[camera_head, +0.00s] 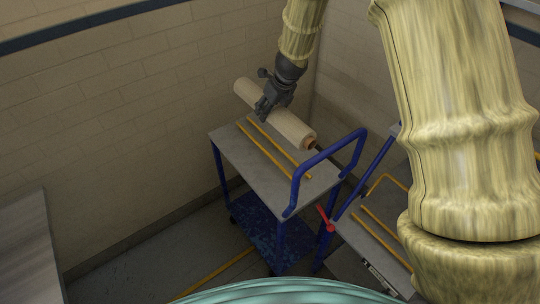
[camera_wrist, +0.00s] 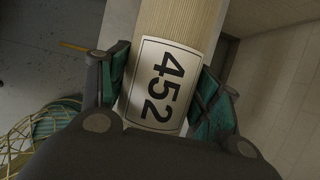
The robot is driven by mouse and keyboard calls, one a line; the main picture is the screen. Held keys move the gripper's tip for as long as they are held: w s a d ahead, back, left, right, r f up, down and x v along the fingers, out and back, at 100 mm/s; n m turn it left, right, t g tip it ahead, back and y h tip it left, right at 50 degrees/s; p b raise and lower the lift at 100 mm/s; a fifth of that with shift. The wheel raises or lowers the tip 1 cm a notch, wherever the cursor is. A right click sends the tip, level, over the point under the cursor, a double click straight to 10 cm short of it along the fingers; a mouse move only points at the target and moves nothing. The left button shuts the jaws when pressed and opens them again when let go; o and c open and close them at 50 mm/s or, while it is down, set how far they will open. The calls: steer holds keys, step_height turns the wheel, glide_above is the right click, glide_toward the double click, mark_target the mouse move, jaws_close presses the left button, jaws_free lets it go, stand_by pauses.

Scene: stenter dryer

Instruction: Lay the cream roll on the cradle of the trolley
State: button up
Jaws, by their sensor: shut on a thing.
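The cream roll (camera_head: 291,127) is in my gripper (camera_head: 272,108), which is shut around its middle. In the wrist view the roll (camera_wrist: 183,20) runs between the two fingers of my gripper (camera_wrist: 165,95), and a white label reading 452 faces the camera. The trolley (camera_head: 232,147) has a grey top, blue legs and a blue handle. Two yellow rails (camera_head: 262,150) on its top form the cradle. In the head view the roll appears over the far right side of the top, roughly parallel to the rails. I cannot tell whether it touches the trolley.
A second trolley (camera_head: 365,243) with yellow rails and a red part stands at the right, close to the first and partly behind my arm. Brick walls (camera_head: 130,100) close off the back. A grey surface (camera_head: 27,250) is at the lower left. Some floor is clear left of the trolley.

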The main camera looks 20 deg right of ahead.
mark_target(279, 123)
step_height(279, 123, down, 5)
steer(key=b, duration=0.3)
steer(key=shift+w+b, duration=0.15)
steer(key=shift+b, duration=0.15)
steer(key=shift+f, duration=4.95)
steer(key=shift+f, duration=0.1)
steer(key=o, duration=1.5)
steer(key=shift+v, duration=6.1)
